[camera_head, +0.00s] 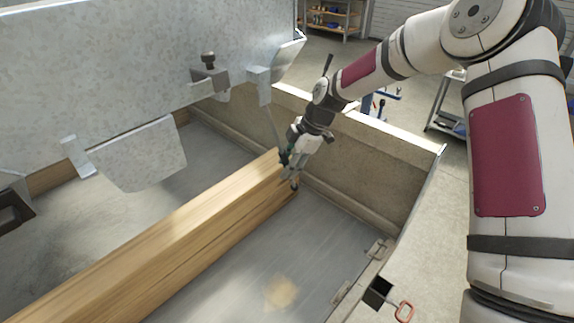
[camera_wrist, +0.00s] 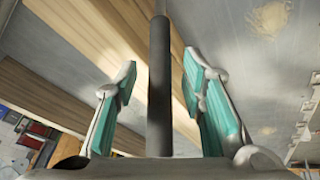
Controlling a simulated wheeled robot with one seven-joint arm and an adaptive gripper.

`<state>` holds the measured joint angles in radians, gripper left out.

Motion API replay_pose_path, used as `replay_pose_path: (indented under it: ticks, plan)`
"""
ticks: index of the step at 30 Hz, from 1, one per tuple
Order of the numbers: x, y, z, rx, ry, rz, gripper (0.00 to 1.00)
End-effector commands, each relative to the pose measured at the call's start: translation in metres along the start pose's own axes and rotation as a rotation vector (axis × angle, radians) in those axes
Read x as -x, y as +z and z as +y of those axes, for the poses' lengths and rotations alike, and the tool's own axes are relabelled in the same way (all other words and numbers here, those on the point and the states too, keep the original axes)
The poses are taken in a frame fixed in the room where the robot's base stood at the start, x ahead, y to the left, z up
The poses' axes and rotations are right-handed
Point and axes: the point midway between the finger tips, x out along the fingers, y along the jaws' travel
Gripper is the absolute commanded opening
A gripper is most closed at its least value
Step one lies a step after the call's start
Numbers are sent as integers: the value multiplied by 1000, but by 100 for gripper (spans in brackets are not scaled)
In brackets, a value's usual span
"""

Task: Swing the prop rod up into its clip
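The prop rod (camera_head: 272,127) is thin and grey in the head view, slanting down from a bracket on the raised metal panel (camera_head: 120,50) to my gripper (camera_head: 291,172). In the wrist view the rod (camera_wrist: 159,85) has a dark sleeve and stands between the teal finger pads. A gap shows on each side of it, so my gripper (camera_wrist: 158,105) is open around the rod, not closed on it. The rod's lower end is hidden by my gripper. A bracket with a dark knob (camera_head: 209,69) sits on the panel; I cannot tell whether it is the clip.
A long timber beam (camera_head: 170,235) lies across the grey trailer floor (camera_head: 225,290), its end near my gripper. A side wall (camera_head: 350,170) stands behind my gripper. A latch with a red handle (camera_head: 404,311) is at lower right. The floor right of the beam is mostly clear.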

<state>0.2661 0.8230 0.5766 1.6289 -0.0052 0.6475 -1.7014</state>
Motion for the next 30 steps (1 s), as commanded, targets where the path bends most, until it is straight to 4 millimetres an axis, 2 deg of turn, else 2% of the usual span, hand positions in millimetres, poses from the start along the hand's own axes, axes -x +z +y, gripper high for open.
replay_pose_path:
  ticks: [11, 12, 16, 17, 30]
  plan:
    - [-6, 0, 0, 0, 1, -1, 37]
    - [-6, 0, 0, 0, 1, -1, 33]
    - [-6, 0, 0, 0, 1, 0, 3]
    - [-6, 0, 0, 0, 1, 0, 0]
    - [-12, -7, -5, -13, -17, 34, 0]
